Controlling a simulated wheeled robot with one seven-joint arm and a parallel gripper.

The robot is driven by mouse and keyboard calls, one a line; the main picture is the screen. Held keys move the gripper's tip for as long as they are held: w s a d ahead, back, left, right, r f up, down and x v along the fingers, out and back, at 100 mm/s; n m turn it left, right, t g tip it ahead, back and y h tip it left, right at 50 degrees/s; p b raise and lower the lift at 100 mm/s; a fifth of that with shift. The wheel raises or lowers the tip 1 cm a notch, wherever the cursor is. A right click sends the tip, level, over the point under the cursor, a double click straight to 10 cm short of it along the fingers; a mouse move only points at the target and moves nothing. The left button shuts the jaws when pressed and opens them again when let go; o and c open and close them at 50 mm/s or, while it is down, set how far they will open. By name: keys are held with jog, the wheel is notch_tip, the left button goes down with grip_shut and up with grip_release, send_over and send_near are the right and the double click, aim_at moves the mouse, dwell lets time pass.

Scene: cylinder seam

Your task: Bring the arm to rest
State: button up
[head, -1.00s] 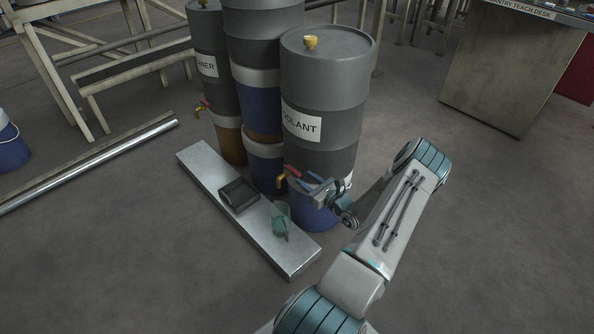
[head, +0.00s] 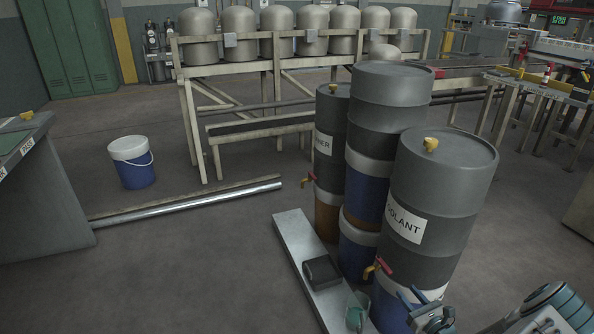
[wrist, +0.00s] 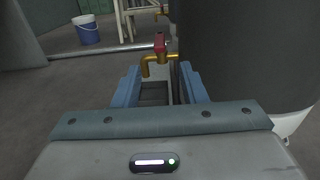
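My gripper (head: 410,296) is at the lower right of the head view, just right of the red-handled brass tap (head: 378,266) on the coolant drum (head: 443,205). Its two blue fingers are apart with nothing held between them. In the wrist view my gripper (wrist: 158,75) also shows open, and the tap (wrist: 158,57) appears beyond and between the fingertips, apparently without contact. My arm runs out of the head view at the lower right corner, so most of it is hidden.
A metal plinth (head: 292,231) bears a dark open box (head: 321,271) and a green jug (head: 356,312). Other stacked drums (head: 388,105) stand close behind the coolant drum. A long metal bar (head: 190,204) lies on the floor near a white-and-blue bucket (head: 134,165).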

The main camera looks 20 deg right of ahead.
jog(key=w+a+r+n+g+y+p, duration=0.1)
jog(key=a+r+n+g+y+p, duration=0.5)
jog(key=a+r+n, duration=0.6)
jog(key=w+a+r+n+g+y+p, duration=0.1)
jog(key=a+r+n+g+y+p, duration=0.4)
jog(key=a+r, duration=1.05)
jog(key=s+a+r+n+g+h+p, duration=0.1)
jog(key=s+r+n+h+p, duration=0.3)
jog(key=r, duration=0.5)
jog(key=s+a+r+n+g+h+p, duration=0.1)
jog(key=s+a+r+n+h+p, duration=0.3)
jog(key=s+r+n, duration=0.2)
jog(key=s+a+r+n+g+h+p, duration=0.2)
jog(key=s+r+n, duration=0.4)
jog(key=r, duration=0.8)
jog(key=shift+a+r+n+h+p, duration=0.15)
jog(key=shift+a+n+h+p, duration=0.7)
jog(key=shift+h+p, duration=0.45)
jog(key=shift+d, duration=0.1)
